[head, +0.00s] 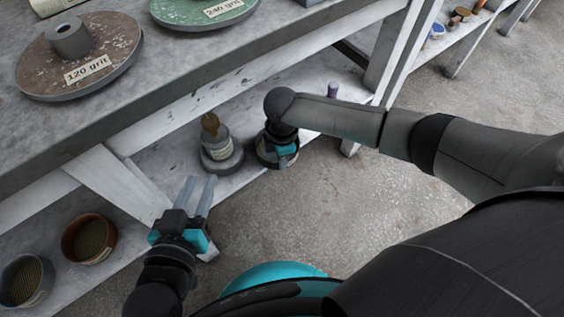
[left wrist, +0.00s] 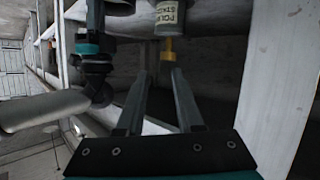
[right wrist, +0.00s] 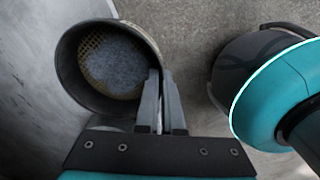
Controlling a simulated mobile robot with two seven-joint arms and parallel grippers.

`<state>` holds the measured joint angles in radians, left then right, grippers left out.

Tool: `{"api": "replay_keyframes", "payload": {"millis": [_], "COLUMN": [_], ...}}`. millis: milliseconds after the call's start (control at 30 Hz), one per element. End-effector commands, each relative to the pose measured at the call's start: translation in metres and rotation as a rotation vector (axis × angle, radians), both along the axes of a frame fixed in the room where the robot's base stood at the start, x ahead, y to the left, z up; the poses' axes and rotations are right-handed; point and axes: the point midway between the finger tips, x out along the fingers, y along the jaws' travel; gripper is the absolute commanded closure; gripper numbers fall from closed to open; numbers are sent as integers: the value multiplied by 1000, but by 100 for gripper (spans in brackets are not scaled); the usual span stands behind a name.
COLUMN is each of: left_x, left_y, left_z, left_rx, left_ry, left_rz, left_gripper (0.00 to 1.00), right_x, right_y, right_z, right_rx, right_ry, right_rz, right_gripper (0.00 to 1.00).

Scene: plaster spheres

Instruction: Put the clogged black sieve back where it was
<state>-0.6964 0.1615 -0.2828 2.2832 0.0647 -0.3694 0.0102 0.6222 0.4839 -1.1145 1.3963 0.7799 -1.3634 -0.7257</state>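The black sieve (right wrist: 148,40) shows in the right wrist view as a dark round wall around a yellowish mesh, with grey matter caked over much of it. My right gripper (right wrist: 160,75) has its fingers close together at the sieve's wall, one on each side. In the head view the sieve (head: 266,157) is partly hidden beneath my right gripper (head: 284,152), near the low shelf's front edge. I cannot tell whether it touches the shelf. My left gripper (head: 202,181) is open and empty in front of the shelf; its parted fingers also show in the left wrist view (left wrist: 158,75).
On the low shelf (head: 185,177) stand a labelled grey container (head: 216,147) on a round base, a copper sieve (head: 75,232) and a grey sieve (head: 40,293). A small purple-topped item (head: 333,90) stands farther right. The benchtop (head: 165,65) overhangs, carrying a 120 grit disc (head: 110,48).

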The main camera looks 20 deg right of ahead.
Motion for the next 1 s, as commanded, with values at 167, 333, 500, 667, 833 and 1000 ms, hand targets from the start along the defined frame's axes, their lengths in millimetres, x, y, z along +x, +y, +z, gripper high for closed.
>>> {"api": "replay_keyframes", "payload": {"millis": [167,333,500,667,833,1000], "left_x": [-1,-1,-1,-1,-1,-1], "left_y": [-6,-6,-6,-7,-7,-7], "left_z": [3,5,5,6,6,6], "left_rx": [-36,-43,-42,-50,-50,-50], "left_ry": [-54,-67,-66,-79,-79,-78], "left_rz": [-1,-1,-1,0,0,0], "left_gripper": [64,64,64,64,64,64], "right_x": [1,1,1,0,0,0], "right_y": [0,0,0,0,0,0], "right_z": [-5,-5,-5,-8,-8,-8], "right_rx": [1,1,1,1,1,1], "right_ry": [-1,-2,-2,0,0,0], "right_rz": [0,0,0,0,0,0], "right_gripper": [100,100,100,92,73,66]}}
